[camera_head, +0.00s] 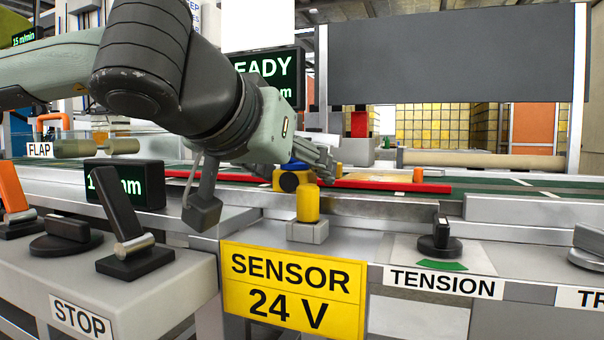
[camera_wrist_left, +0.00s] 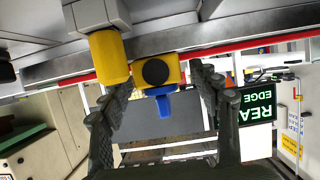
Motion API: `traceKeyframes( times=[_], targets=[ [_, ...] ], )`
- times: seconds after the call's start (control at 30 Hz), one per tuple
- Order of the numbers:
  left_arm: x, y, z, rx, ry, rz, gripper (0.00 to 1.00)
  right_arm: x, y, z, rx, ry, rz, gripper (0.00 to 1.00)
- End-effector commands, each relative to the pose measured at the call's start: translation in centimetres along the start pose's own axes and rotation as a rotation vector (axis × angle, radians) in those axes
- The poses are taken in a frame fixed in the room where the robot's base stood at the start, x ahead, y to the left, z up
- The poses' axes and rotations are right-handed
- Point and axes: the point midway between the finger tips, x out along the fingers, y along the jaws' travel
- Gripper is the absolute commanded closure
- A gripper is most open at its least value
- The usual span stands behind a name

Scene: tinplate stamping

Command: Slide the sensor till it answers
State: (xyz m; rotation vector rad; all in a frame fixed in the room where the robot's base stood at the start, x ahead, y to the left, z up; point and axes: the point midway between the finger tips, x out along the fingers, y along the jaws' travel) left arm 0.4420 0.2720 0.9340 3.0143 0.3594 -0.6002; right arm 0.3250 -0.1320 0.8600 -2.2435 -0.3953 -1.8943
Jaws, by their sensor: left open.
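The sensor is a small yellow block (camera_head: 288,181) with a black round face and a blue part on top. It sits at the red rail (camera_head: 390,186) that runs along the line. In the left wrist view the sensor (camera_wrist_left: 157,73) shows between the two fingers, its blue part pointing down in the picture. My left gripper (camera_head: 312,160) is open around or just behind the sensor; I cannot tell whether a finger touches it. A yellow capped lamp or post (camera_head: 308,204) stands on a grey block in front of it. My right gripper is not in view.
A yellow SENSOR 24 V sign (camera_head: 292,292) hangs below. A black TENSION knob (camera_head: 440,240) is to the right, a STOP lever (camera_head: 124,220) to the left. A green-lettered display (camera_head: 285,75), partly hidden by my arm, stands behind. The rail is clear to the right.

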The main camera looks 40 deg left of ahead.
Motion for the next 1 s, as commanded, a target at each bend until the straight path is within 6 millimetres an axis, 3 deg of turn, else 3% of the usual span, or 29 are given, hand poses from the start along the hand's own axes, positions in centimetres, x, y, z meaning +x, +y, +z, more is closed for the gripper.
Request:
traceKeyframes(
  times=[0.33, 0.83, 1.0],
  targets=[
    [0.55, 0.00, -0.05, 0.000, 0.001, 0.000, 0.38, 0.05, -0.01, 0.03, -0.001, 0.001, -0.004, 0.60],
    [0.53, -0.01, -0.04, 0.000, 0.001, 0.000, 1.00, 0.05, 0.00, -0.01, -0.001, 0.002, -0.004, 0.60],
    [0.57, 0.02, -0.06, 0.000, 0.001, -0.001, 1.00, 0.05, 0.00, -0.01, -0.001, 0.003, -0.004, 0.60]
  ],
)
